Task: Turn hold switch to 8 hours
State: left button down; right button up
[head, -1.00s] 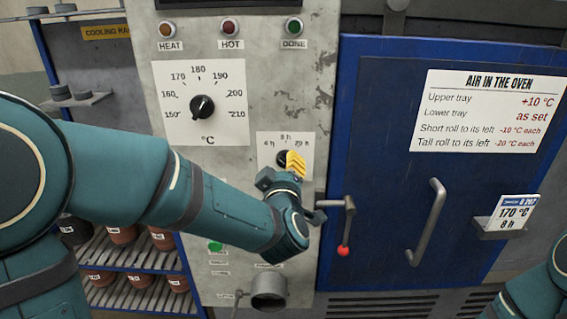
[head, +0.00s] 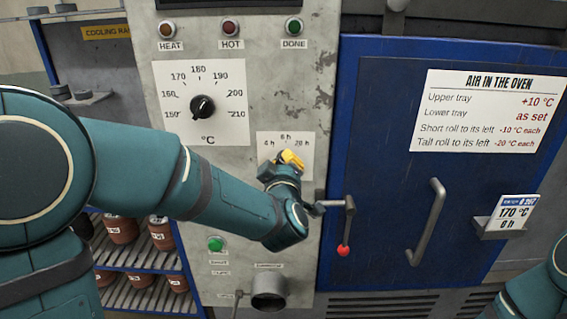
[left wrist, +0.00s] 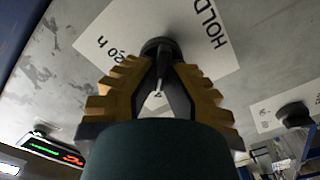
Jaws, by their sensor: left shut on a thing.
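The hold switch (left wrist: 157,46) is a dark round knob on a white plate, in the left wrist view. The plate (head: 264,136) is marked 4 h, 8 h and 20 h in the head view, on the grey control panel. My left gripper (head: 290,159) has yellow fingers and is shut on the switch. The fingers (left wrist: 160,75) sit on either side of the knob in the left wrist view. They hide the knob in the head view, and I cannot tell which mark its pointer faces. My right gripper is out of view.
The temperature dial (head: 203,107) sits at upper left of the switch. A card (head: 513,212) reads 170 °C, 8 h. A green button (head: 215,244) is lower left.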

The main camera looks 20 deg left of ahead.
pick_arm(q)
jog(key=shift+m, duration=0.3)
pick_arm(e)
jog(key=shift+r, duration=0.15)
pick_arm(q)
jog(key=shift+w+d+r+m+p, duration=0.1)
jog(key=shift+m+p, duration=0.9)
jog(key=shift+m, duration=1)
jog(key=shift+w+d+r+m+p, duration=0.1)
jog(key=shift+m+p, duration=0.9)
jog(key=shift+m, duration=1)
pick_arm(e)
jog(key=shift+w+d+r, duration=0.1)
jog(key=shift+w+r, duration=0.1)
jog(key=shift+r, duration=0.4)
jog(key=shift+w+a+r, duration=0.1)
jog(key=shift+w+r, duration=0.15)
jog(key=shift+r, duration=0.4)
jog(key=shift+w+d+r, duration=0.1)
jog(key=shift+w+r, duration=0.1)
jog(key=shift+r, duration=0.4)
pick_arm(q)
jog(key=c, duration=1)
grip_release()
jog(key=shift+f, duration=0.1)
jog(key=shift+c, duration=0.2)
